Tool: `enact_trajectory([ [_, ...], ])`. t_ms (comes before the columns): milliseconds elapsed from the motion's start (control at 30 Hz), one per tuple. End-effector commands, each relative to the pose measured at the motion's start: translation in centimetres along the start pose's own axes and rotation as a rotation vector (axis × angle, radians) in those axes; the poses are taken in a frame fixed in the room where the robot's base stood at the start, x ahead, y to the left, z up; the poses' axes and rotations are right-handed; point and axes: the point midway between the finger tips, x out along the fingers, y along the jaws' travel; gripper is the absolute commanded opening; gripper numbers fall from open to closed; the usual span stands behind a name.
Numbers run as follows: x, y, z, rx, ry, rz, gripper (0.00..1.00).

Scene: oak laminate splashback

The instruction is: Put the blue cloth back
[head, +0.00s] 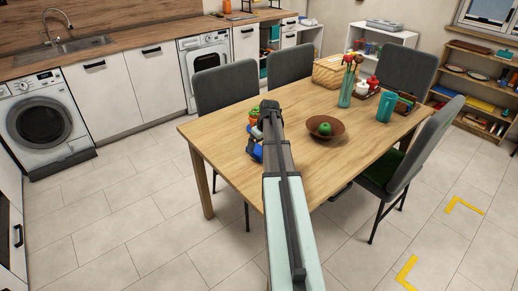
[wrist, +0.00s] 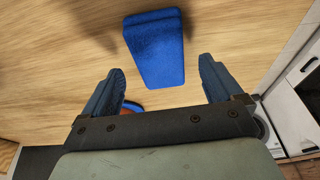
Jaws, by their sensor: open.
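The blue cloth (wrist: 155,48) looks like a folded, flat, roughly rectangular pad on the wooden table. In the wrist view it lies ahead of and between my fingers, apart from both. In the head view a small patch of the blue cloth (head: 257,153) shows near the table's left front edge, partly hidden by my arm. My gripper (wrist: 161,73) is open and empty, its two fingers spread wider than the cloth. In the head view my gripper (head: 254,139) is over the table's left part, mostly hidden by my arm.
A brown bowl (head: 325,129) with a green fruit stands right of my arm. A small potted plant (head: 254,115) is close to my gripper. A vase (head: 346,91), a teal cup (head: 386,106) and a wicker basket (head: 328,72) stand farther back. Grey chairs (head: 226,88) surround the table.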

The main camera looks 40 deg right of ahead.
Motion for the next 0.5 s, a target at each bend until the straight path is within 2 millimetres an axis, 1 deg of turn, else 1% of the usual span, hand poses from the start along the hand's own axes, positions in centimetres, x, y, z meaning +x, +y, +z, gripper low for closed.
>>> enact_trajectory([
  [33,-1.0,0.0,0.0,0.000,0.002,0.001,0.93],
  [100,-2.3,0.0,0.0,0.000,0.002,0.002,0.93],
  [300,-5.6,0.0,0.0,0.000,0.002,0.001,0.93],
  [500,-7.9,0.0,0.0,0.000,0.001,0.000,0.93],
])
